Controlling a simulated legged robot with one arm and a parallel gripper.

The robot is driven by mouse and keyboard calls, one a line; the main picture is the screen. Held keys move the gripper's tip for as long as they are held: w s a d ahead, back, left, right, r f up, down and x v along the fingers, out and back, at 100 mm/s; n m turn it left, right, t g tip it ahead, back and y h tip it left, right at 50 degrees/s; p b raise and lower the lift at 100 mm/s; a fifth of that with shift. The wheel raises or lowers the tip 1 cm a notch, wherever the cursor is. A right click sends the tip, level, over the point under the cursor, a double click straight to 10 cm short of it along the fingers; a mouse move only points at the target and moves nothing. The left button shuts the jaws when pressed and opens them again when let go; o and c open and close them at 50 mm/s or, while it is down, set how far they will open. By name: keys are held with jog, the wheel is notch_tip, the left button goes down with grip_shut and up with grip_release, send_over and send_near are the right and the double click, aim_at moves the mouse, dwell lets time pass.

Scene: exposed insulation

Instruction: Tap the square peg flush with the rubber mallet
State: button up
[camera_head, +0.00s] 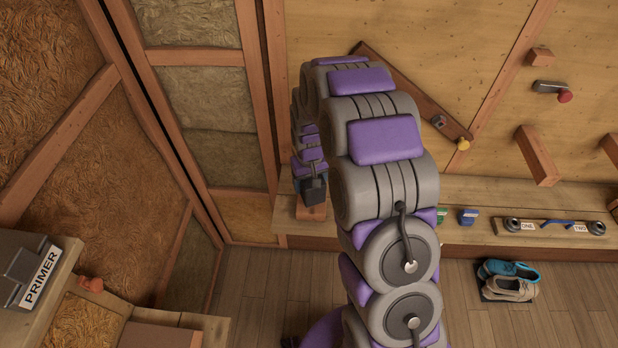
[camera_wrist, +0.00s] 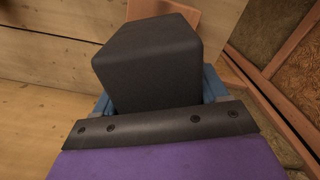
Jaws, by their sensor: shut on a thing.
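My gripper (camera_head: 312,172) is at the left end of the bench, partly behind my own arm. In the wrist view its blue fingers (camera_wrist: 158,92) are shut on a black block-shaped head, which looks like the rubber mallet (camera_wrist: 150,52). The mallet (camera_head: 314,190) also shows as a dark block in the head view. An orange-brown wooden block (camera_head: 312,212) is just below it on the bench; its edge shows behind the mallet in the wrist view (camera_wrist: 182,14). I cannot tell whether they touch. The square peg cannot be made out; the mallet may hide it.
The bench (camera_head: 470,190) runs right along the wall. It carries a blue box (camera_head: 468,216) and a board marked ONE and TWO (camera_head: 550,227). A wooden lever (camera_head: 410,88) and wooden blocks stick out from the wall. Shoes (camera_head: 508,281) lie on the floor.

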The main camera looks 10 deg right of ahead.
jog(key=shift+r+p, duration=0.95)
jog(key=shift+r, duration=1.4)
jog(key=shift+f, duration=0.1)
notch_tip(320, 180, down, 5)
jog(key=shift+f, duration=0.1)
jog(key=shift+r+p, duration=0.65)
jog(key=shift+r, duration=1.7)
